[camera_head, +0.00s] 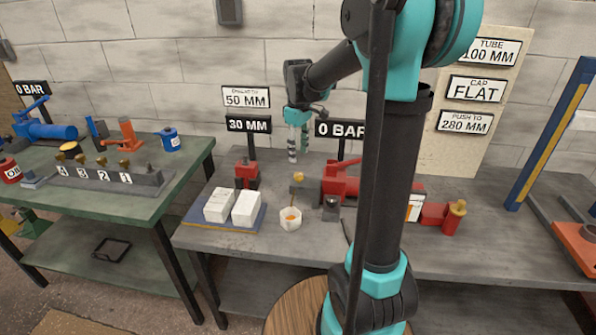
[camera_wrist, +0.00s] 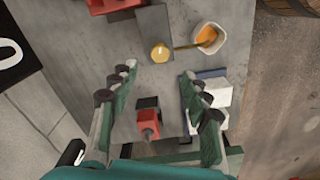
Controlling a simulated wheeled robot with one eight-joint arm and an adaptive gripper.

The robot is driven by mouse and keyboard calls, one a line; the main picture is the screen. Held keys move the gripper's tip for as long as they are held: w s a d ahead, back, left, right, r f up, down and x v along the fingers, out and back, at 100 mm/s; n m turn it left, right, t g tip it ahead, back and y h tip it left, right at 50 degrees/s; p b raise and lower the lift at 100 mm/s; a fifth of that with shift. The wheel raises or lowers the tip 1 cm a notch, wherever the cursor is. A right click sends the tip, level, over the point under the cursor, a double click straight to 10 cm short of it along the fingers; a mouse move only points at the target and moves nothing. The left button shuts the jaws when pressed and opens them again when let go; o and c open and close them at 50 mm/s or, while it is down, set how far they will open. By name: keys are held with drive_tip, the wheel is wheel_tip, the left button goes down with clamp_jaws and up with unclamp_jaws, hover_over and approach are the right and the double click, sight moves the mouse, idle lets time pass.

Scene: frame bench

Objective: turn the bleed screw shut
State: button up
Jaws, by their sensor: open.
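My gripper (camera_head: 299,150) points down over the middle bench, open and empty. In the wrist view its fingers (camera_wrist: 160,82) stand wide apart. A round yellow knob (camera_head: 298,177) sits below it, apart from the fingers; the wrist view shows it ahead of the fingertips (camera_wrist: 159,52) at the end of a grey block (camera_wrist: 155,28). Its link to the red pump (camera_head: 343,181) is not clear. Another brass knob (camera_head: 458,207) tops the red cylinder at right. Brass handles (camera_head: 101,161) stand on a numbered bar on the left table. I cannot tell which is the bleed screw.
A white cup (camera_head: 290,219) with orange contents and a stick stands near the knob. White blocks (camera_head: 246,208) lie on a blue board in front. A red jack (camera_head: 246,174) stands behind them. A dark post (camera_head: 331,209) stands right of the cup.

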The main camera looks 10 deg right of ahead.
sight(299, 174)
wheel_tip(299, 174, down, 8)
drive_tip(key=shift+f, duration=0.15)
drive_tip(key=shift+c, duration=0.5)
clamp_jaws()
